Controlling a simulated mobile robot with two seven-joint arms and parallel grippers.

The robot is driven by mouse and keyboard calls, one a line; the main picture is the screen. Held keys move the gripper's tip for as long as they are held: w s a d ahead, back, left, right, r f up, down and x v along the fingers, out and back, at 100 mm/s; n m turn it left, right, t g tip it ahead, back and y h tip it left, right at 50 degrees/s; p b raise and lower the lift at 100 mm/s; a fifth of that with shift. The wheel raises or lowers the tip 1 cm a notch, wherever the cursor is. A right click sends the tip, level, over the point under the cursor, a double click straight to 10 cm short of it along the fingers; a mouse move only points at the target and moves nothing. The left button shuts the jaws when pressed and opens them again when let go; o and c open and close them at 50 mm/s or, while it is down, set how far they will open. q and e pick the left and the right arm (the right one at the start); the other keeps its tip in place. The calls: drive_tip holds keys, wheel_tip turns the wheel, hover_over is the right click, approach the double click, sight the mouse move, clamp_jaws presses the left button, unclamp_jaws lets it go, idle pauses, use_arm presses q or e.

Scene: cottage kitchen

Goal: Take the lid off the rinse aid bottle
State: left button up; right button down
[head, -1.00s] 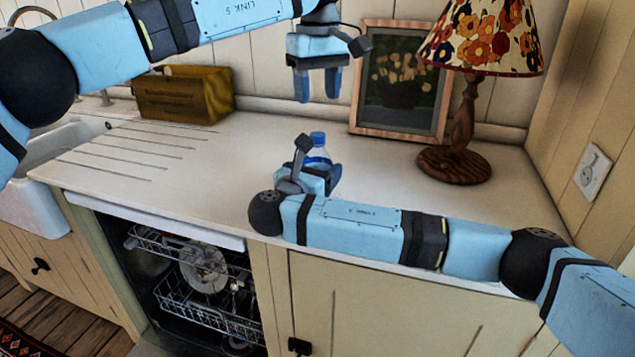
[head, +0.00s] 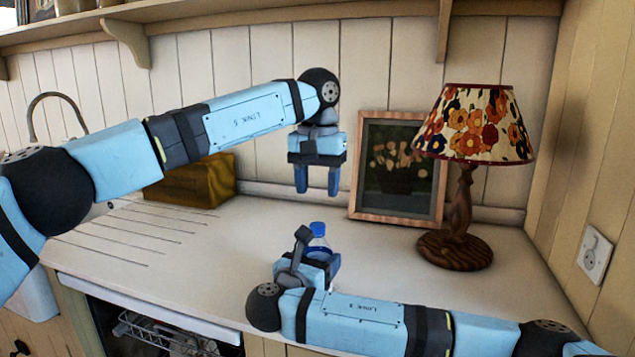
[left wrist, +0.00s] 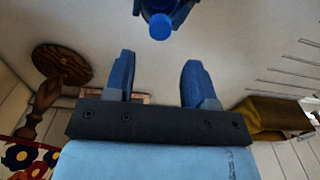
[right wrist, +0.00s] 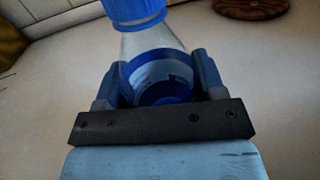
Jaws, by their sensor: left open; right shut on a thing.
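The rinse aid bottle (head: 319,241) is clear with a blue label and a blue lid (head: 318,228), and stands upright on the counter. My right gripper (head: 322,262) is shut around its body; the right wrist view shows the bottle (right wrist: 155,48) between the fingers and the lid (right wrist: 132,8) on top. My left gripper (head: 317,181) is open and empty, pointing down above the bottle. In the left wrist view the lid (left wrist: 160,26) shows at the top, beyond the open fingers (left wrist: 157,85). The bottle's lower part is hidden in the head view.
A lamp (head: 462,190) with a flowered shade and a framed picture (head: 398,170) stand behind and right. A wooden box (head: 195,182) stands at the back left. The open dishwasher (head: 150,330) is below the counter (head: 215,245), whose middle is clear.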

sight(317, 225)
use_arm(q)
wheel_tip(317, 225, down, 8)
drive_tip(key=shift+r, duration=0.2)
drive_tip(key=c, duration=0.9)
drive_tip(key=shift+c, duration=0.2)
